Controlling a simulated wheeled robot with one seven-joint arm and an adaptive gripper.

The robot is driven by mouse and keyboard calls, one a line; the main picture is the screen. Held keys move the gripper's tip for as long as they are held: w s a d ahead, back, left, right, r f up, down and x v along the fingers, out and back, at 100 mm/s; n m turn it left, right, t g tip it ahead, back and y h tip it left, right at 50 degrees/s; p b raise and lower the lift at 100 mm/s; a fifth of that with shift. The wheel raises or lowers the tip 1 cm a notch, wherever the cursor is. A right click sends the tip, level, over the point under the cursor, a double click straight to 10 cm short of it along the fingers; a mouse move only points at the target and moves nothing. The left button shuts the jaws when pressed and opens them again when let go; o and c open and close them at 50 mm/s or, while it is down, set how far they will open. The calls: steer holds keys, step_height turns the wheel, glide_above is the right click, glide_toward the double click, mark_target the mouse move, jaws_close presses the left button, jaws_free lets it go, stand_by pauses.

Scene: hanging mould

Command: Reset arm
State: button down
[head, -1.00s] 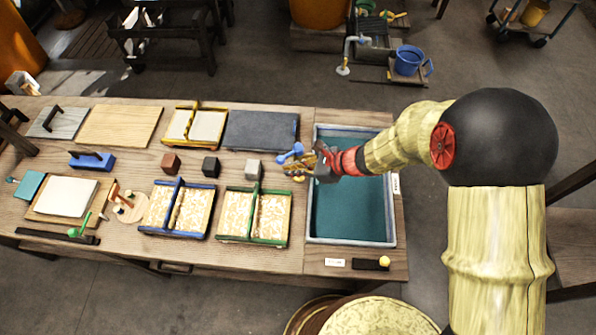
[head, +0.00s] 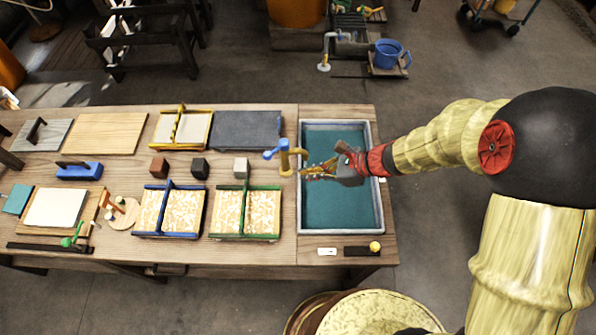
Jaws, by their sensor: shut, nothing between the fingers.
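My arm reaches in from the right in the head view. My gripper (head: 308,172) is shut and empty, with its grey and red wrist above the blue-green basin (head: 340,208). Its fingertips are near the basin's left rim, close beside a yellow post with a blue handle (head: 285,158). I cannot tell whether the fingers touch the post.
On the wooden table (head: 283,262) are the blue-framed mould (head: 169,209), the green-framed mould (head: 245,212), the yellow-framed mould (head: 181,129), a dark slab (head: 246,130) and small blocks. A round drum (head: 368,312) stands in front.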

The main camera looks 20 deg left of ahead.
steer(key=shift+s+d+r, duration=0.1)
steer(key=shift+d+r, duration=0.3)
steer(key=shift+d, duration=0.1)
steer(key=s+d+r+n+g+h, duration=0.15)
steer(key=s+d+n+h, duration=0.25)
steer(key=s+d+n, duration=0.5)
steer(key=s+d+r+n+t+h+b, duration=0.2)
steer(key=d+r+n+t+h+b, duration=0.3)
steer(key=d+r, duration=1.2)
steer(key=d+n+t+h, duration=0.1)
steer(key=d+n+t, duration=0.2)
steer(key=shift+s+r, duration=0.25)
